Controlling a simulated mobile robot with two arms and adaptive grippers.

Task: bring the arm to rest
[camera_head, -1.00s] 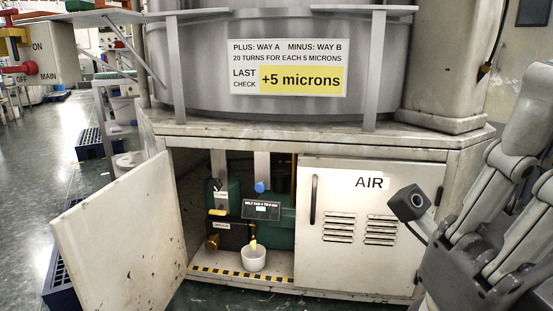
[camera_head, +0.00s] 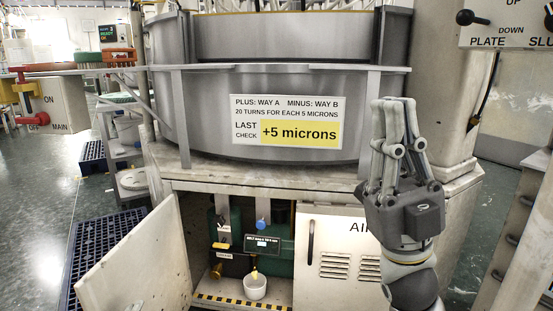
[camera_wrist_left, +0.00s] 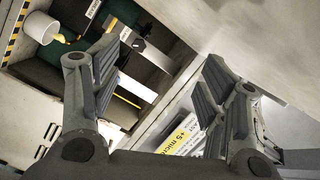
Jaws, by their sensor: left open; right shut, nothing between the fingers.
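My right gripper (camera_head: 393,103) stands upright in the head view, fingers pointing up and closed together with nothing between them. It is in front of the right side of the round grey machine tub (camera_head: 215,105) and hides part of it and of the AIR door (camera_head: 335,245). My left gripper (camera_wrist_left: 160,60) shows only in the left wrist view. Its fingers are spread wide and empty, and between them are parts of the open cabinet and the micron sign (camera_wrist_left: 185,132).
The left cabinet door (camera_head: 135,265) hangs open. Inside are a green unit (camera_head: 281,240) and a white cup (camera_head: 254,287). A switch box with red handles (camera_head: 52,105) is at left, a control panel (camera_head: 510,25) at upper right. Grey floor (camera_head: 40,190) is clear at left.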

